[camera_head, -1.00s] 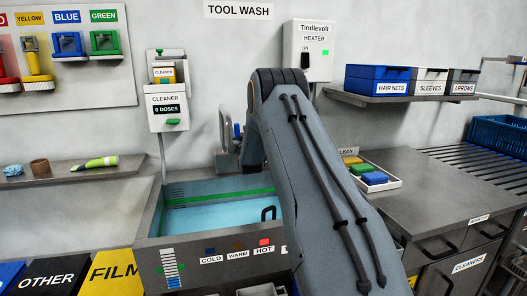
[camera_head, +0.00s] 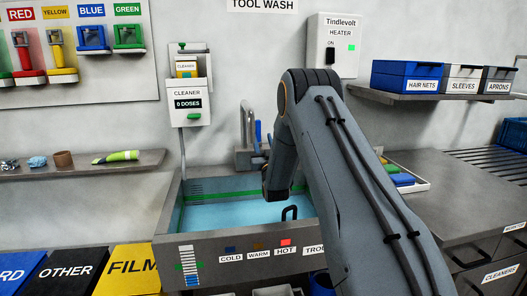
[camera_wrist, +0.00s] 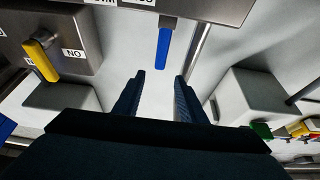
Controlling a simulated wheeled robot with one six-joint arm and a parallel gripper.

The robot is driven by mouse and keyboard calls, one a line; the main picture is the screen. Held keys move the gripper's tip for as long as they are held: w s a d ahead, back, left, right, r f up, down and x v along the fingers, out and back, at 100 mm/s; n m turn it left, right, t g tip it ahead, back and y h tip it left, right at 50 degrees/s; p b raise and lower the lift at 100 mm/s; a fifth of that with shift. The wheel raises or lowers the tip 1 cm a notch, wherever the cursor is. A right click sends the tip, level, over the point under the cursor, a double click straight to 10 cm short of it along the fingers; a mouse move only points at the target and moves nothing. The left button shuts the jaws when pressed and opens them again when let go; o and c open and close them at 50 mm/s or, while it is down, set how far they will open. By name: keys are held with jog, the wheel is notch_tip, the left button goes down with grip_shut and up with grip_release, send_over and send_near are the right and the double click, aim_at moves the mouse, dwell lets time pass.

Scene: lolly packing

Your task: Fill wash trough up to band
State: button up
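The wash trough (camera_head: 178,247) is a grey basin holding light blue water (camera_head: 225,216). A green band (camera_head: 212,195) runs along its inner wall, and the water surface lies close below it. A level gauge (camera_head: 189,266) with white, green and blue marks is on the trough front. A grey tap (camera_head: 247,135) rises at the back, partly behind my arm. My gripper (camera_wrist: 160,92) is open and empty in the wrist view, and my arm hides it in the head view. A blue lever (camera_wrist: 162,48) hangs just ahead of the gap between its fingers, apart from them.
A yellow handle (camera_wrist: 41,60) sits on a grey box at left in the wrist view. The cleaner dispenser (camera_head: 188,103) reads 0 doses. A heater (camera_head: 333,46) shows a green light. A tray of coloured blocks (camera_head: 408,183) lies on the right counter.

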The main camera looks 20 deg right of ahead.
notch_tip(320, 180, down, 3)
jog(key=t+b, duration=0.3)
jog(key=b, duration=0.9)
jog(key=shift+s+b, duration=0.1)
jog(key=shift+b, duration=0.3)
jog(key=shift+s+t+h+b, duration=0.1)
jog(key=shift+t+h+b, duration=0.3)
jog(key=shift+b, duration=0.45)
